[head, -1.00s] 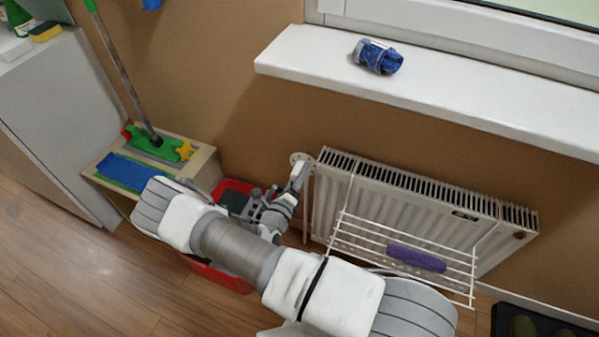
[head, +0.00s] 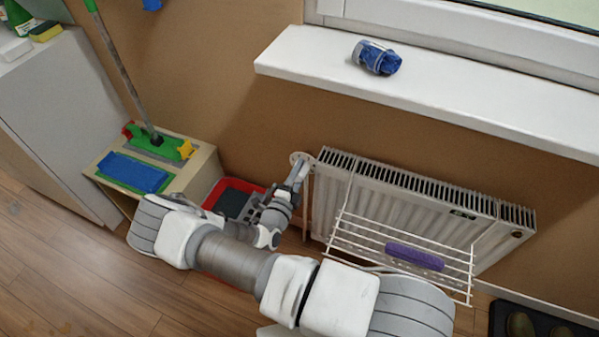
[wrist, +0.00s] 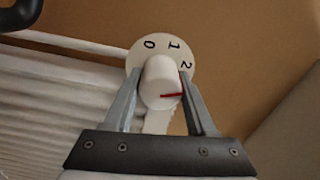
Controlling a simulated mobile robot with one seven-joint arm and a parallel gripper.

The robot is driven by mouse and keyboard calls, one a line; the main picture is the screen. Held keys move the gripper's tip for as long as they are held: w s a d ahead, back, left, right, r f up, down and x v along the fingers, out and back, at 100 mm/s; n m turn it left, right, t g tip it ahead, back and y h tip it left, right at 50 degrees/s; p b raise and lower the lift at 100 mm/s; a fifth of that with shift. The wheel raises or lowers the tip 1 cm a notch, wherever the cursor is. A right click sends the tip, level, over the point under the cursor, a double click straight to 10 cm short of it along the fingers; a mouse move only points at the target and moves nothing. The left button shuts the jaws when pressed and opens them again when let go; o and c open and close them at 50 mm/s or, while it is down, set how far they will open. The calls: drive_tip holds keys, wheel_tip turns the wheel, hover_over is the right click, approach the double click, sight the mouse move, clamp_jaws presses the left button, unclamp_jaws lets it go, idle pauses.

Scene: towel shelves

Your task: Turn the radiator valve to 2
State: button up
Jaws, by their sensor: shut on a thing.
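The radiator valve is a white knob (wrist: 160,78) in front of a round pale dial (wrist: 139,53) marked 0, 1 and 2. My gripper (wrist: 160,88) is shut on the knob, one finger on each side. In the head view my gripper (head: 300,172) is at the left end of the white radiator (head: 400,200), and the dial (head: 298,156) shows just behind it. The knob is mostly hidden there.
A white drying rack (head: 350,233) with a purple roll (head: 414,257) hangs on the radiator's front. A red bin (head: 224,185) stands beside my forearm. A wooden shelf (head: 203,165) is at left. The window sill (head: 300,55) overhangs above.

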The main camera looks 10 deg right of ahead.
idle(0.3)
drive_tip(key=o, duration=1.1)
drive_tip(key=p+v, duration=0.2)
drive_tip(key=v, duration=1.5)
drive_tip(key=shift+s+a+r, duration=0.1)
drive_tip(key=shift+s, duration=0.1)
